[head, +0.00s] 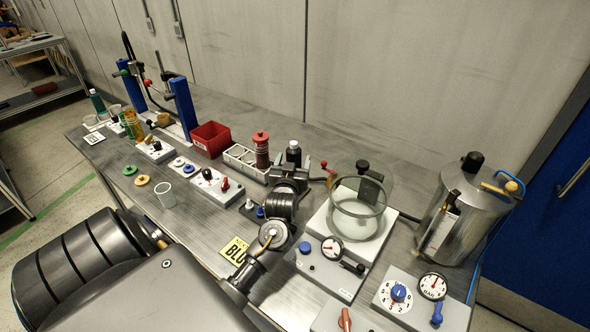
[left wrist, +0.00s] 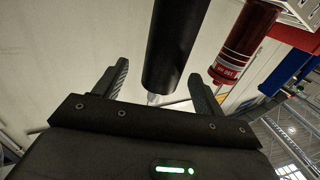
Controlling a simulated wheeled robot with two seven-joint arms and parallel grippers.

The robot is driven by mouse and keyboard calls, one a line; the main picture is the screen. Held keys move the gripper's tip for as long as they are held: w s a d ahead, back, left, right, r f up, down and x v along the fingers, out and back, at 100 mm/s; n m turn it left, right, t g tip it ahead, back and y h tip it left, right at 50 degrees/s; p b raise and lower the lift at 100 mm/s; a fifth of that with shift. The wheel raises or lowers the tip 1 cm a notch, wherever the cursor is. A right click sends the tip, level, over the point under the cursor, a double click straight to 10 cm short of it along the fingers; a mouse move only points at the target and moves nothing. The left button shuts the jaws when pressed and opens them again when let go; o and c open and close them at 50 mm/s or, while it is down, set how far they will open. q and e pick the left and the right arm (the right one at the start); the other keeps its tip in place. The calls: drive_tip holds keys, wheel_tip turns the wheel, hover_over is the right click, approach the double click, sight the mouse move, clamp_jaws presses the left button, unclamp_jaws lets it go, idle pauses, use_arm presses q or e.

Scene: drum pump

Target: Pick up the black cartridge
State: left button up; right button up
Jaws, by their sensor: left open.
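The black cartridge (head: 294,154) stands upright at the right end of the white rack, just behind my left gripper (head: 294,171) in the head view. Its lower part is hidden there by the gripper. In the left wrist view the black cartridge (left wrist: 178,45) shows large, between the two fingers of my open left gripper (left wrist: 160,84). Clear space shows on both sides of it, with no finger visibly touching it. How deep it lies between the fingers is hard to tell. My right gripper is not in view.
A red cartridge (head: 261,150) stands close left of the black one in the white rack (head: 239,155); it also shows in the wrist view (left wrist: 245,45). A red bin (head: 210,139) is farther left. A glass chamber (head: 358,208) stands close right of the gripper.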

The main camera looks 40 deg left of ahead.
use_arm(q)
drive_tip(key=shift+r, duration=0.15)
drive_tip(key=p+x, duration=0.2)
drive_tip(key=x, duration=0.2)
drive_tip(key=shift+w+a+r, duration=0.1)
drive_tip(key=shift+w+a, duration=0.05)
drive_tip(key=shift+a, duration=0.1)
drive_tip(key=shift+w+a, duration=0.2)
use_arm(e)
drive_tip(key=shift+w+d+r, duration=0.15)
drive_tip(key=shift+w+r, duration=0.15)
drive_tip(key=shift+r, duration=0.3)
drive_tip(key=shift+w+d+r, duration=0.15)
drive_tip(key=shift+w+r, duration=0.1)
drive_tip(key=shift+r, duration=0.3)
use_arm(q)
drive_tip(key=c, duration=1.2)
clamp_jaws()
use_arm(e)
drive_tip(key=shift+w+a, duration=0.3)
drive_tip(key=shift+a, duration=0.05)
